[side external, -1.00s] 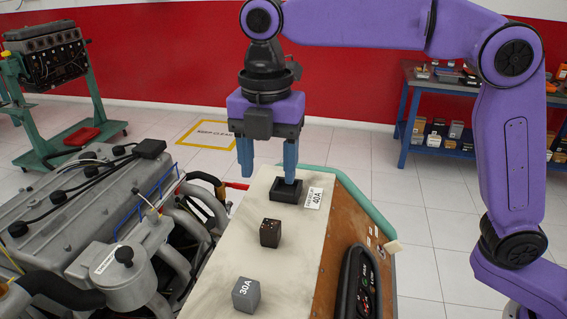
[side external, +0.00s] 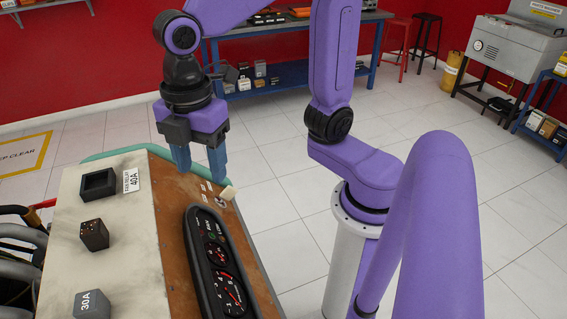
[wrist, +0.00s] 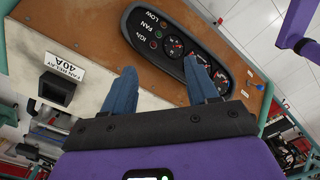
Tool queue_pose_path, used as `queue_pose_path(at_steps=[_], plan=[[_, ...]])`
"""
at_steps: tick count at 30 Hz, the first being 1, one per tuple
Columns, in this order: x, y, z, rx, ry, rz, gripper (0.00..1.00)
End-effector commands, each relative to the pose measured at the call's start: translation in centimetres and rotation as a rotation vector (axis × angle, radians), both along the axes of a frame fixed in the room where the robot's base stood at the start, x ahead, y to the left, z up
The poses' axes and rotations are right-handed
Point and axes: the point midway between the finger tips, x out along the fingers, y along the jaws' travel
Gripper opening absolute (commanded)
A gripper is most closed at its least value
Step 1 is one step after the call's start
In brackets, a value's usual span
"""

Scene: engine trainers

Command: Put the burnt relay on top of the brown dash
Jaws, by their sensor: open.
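The burnt relay (side external: 94,235) is a dark brown cube with small orange marks. It sits on the cream panel (side external: 140,235) in the side view; I do not see it in the wrist view. The brown dash (side external: 172,212) is a wood-brown sloping board beside the panel, also across the top of the wrist view (wrist: 135,43). It carries a black gauge cluster (side external: 222,262). My gripper (side external: 200,176) is open and empty, fingers down above the far part of the dash. In the wrist view my gripper (wrist: 160,72) shows nothing between its fingers.
An empty-looking black socket (side external: 98,184) labelled fan relay 40A is at the panel's far end. A grey 30A cube (side external: 92,305) sits at the near end. A key switch (side external: 219,202) and a pale knob (side external: 228,193) are at the dash's right edge.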

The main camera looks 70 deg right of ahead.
Motion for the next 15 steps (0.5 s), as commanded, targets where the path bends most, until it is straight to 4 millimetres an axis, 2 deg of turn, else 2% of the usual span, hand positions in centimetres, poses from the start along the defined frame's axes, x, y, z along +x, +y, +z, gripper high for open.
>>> queue_pose_path(at_steps=[1,3,9,15], plan=[[-1.5,-1.8,-0.8,0.001,0.001,-0.063,0.58],[-3.4,-4.0,-2.0,0.005,0.002,-0.154,0.58],[-8.0,-9.1,-5.0,0.012,0.006,-0.377,0.58],[-10.3,-11.5,-6.5,0.016,0.009,-0.489,0.58]])
